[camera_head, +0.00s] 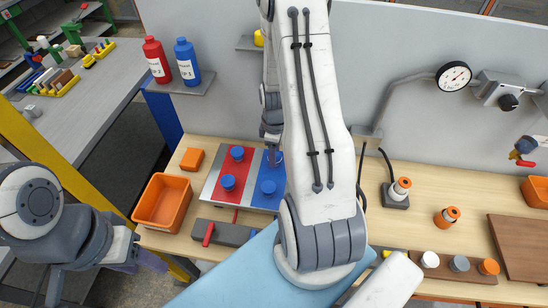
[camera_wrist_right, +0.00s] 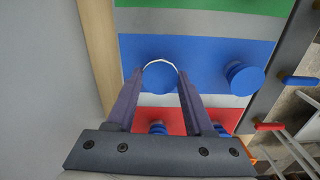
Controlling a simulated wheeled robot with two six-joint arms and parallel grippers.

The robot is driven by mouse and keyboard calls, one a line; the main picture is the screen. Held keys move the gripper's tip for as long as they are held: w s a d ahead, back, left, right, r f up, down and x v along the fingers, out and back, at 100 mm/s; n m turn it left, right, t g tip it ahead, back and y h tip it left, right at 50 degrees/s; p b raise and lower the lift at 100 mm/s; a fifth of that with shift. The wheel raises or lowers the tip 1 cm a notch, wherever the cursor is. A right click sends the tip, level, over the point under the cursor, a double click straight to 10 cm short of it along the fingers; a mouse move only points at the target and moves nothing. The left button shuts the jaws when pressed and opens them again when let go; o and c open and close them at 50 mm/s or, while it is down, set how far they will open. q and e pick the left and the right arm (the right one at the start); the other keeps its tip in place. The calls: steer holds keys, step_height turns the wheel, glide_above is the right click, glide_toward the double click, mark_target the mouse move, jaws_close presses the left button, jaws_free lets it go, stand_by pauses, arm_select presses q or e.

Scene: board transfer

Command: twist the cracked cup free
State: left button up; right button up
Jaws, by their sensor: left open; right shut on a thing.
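The cracked cup (camera_wrist_right: 160,79) is blue, with a pale jagged line along its rim. It sits on the blue band of the striped board (camera_head: 208,186). My right gripper (camera_wrist_right: 158,82) is shut on it, one finger on each side. In the head view my right gripper (camera_head: 272,136) reaches down to the board's far right part and partly hides this cup (camera_head: 277,157). Other blue cups stand on the board: one nearer on the blue band (camera_head: 268,187) and two on the red band (camera_head: 237,153). My left gripper (camera_head: 148,262) is open and empty, low at the left, away from the board.
An orange bin (camera_head: 162,202) and a small orange block (camera_head: 192,159) are left of the board. A dark box with a red handle (camera_head: 208,233) lies in front of it. Red and blue bottles (camera_head: 187,62) stand on a shelf behind. A dial gauge (camera_head: 453,76) is at the right.

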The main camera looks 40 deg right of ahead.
steer(key=n, duration=0.3)
steer(key=shift+n, duration=0.3)
steer(key=shift+n, duration=1.1)
steer(key=o, duration=1.3)
steer(key=shift+n, duration=0.3)
steer(key=shift+o, duration=0.2)
steer(key=shift+r, duration=0.1)
